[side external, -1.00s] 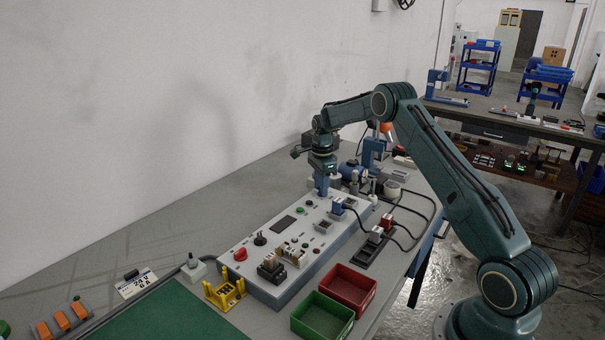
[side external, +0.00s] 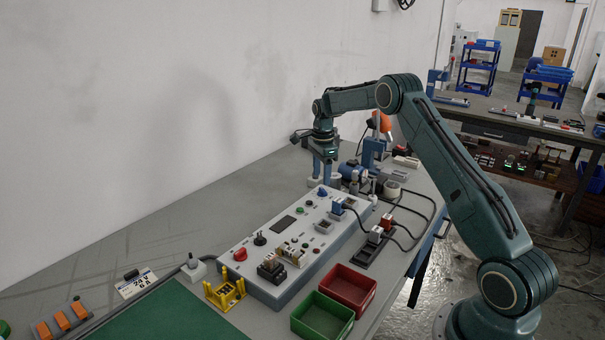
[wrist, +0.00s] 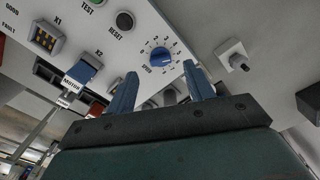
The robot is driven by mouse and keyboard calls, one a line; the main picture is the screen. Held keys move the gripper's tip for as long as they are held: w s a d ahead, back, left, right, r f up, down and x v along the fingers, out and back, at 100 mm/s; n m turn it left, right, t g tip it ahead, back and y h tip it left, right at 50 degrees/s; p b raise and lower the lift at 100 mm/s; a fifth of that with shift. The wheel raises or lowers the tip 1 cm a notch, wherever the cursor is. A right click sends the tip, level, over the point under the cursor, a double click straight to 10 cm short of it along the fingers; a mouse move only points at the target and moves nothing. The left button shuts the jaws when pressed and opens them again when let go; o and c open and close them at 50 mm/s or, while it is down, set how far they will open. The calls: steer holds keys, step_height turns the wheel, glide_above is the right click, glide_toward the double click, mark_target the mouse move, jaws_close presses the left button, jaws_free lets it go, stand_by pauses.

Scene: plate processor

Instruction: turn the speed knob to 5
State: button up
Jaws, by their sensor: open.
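The speed knob (wrist: 160,58) is a round blue knob with a ring of printed numbers around it, on the light grey control panel (wrist: 118,50). I cannot read clearly which number its mark points at. In the side view the knob (side external: 322,191) is a small blue spot at the panel's far end. My gripper (side external: 324,178) is above that end, pointing down, apart from the panel. In the wrist view my gripper (wrist: 165,82) has its two blue fingers spread, with nothing between them, and the knob shows beyond the gap.
A blue plug (wrist: 82,72) sits in socket X2, near the TEST and RESET (wrist: 125,20) buttons. A small grey box with a toggle (wrist: 235,58) stands beside the panel. Red (side external: 349,274) and green bins (side external: 322,335) stand in front. Cables cross the table on the right.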

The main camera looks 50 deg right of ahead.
mark_target(321, 189)
step_height(321, 189, up, 9)
steer(key=shift+r, duration=0.2)
stand_by(0.5)
steer(key=s+a+r+n+t, duration=0.1)
steer(key=s+a+r+n, duration=0.5)
steer(key=a+r, duration=0.25)
steer(key=s+a+r+n+t, duration=0.2)
steer(key=s+a+r+n, duration=0.4)
steer(key=a, duration=0.4)
steer(key=s+a+f+n+t, duration=0.1)
steer(key=s+a+n, duration=0.4)
steer(key=s, duration=0.6)
steer(key=s+a+f+n+t, duration=0.1)
steer(key=s+a+f+n, duration=0.2)
steer(key=s, duration=0.9)
steer(key=a+n, duration=0.2)
steer(key=n, duration=0.2)
steer(key=shift+s+a+f+t, duration=0.2)
steer(key=shift+a+t, duration=0.1)
